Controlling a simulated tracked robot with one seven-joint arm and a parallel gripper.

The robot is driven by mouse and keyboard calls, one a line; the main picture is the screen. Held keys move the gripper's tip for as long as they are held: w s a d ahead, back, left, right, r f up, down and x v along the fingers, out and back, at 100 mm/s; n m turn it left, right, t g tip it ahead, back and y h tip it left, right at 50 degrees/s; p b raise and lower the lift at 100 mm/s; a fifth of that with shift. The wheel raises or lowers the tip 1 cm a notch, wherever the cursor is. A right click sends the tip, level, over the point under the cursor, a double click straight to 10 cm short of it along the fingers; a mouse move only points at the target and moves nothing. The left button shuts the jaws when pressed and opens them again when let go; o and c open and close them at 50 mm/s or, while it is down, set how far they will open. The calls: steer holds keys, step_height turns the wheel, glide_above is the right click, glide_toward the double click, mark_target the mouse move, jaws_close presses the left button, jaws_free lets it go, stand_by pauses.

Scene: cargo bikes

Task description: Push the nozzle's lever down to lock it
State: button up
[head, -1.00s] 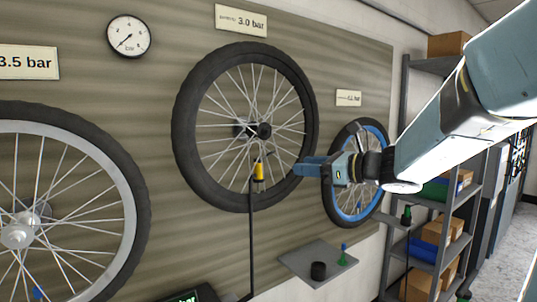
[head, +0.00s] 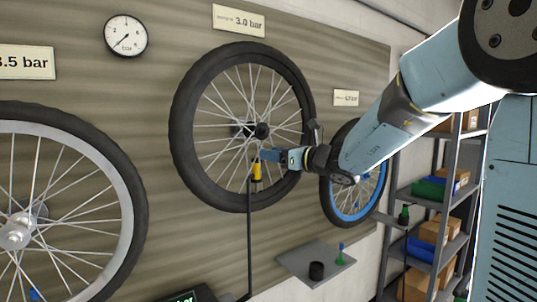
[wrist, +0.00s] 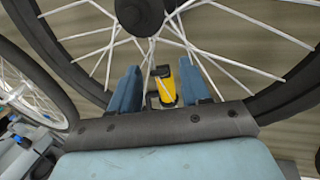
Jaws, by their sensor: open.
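The yellow nozzle (head: 257,172) sits upright at the lower inner rim of the middle wheel (head: 183,135), with a black hose (head: 249,240) hanging below it. In the wrist view the nozzle (wrist: 166,92) shows between and beyond my two blue fingers. The lever is too small to make out clearly, and I cannot tell its position. My gripper (head: 268,155) is open and empty, just to the right of and slightly above the nozzle in the head view. In the wrist view my gripper's fingers (wrist: 158,72) are spread either side of it. I cannot tell whether they touch it.
Thin spokes and the hub (head: 261,131) lie close around my fingers. A small shelf (head: 312,262) with a black cap (head: 316,270) and a green-and-blue item (head: 340,255) juts out below. A blue-rimmed wheel (head: 352,215) and a shelf rack (head: 445,215) stand to the right.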

steer(key=shift+x, duration=1.2)
jaws_close()
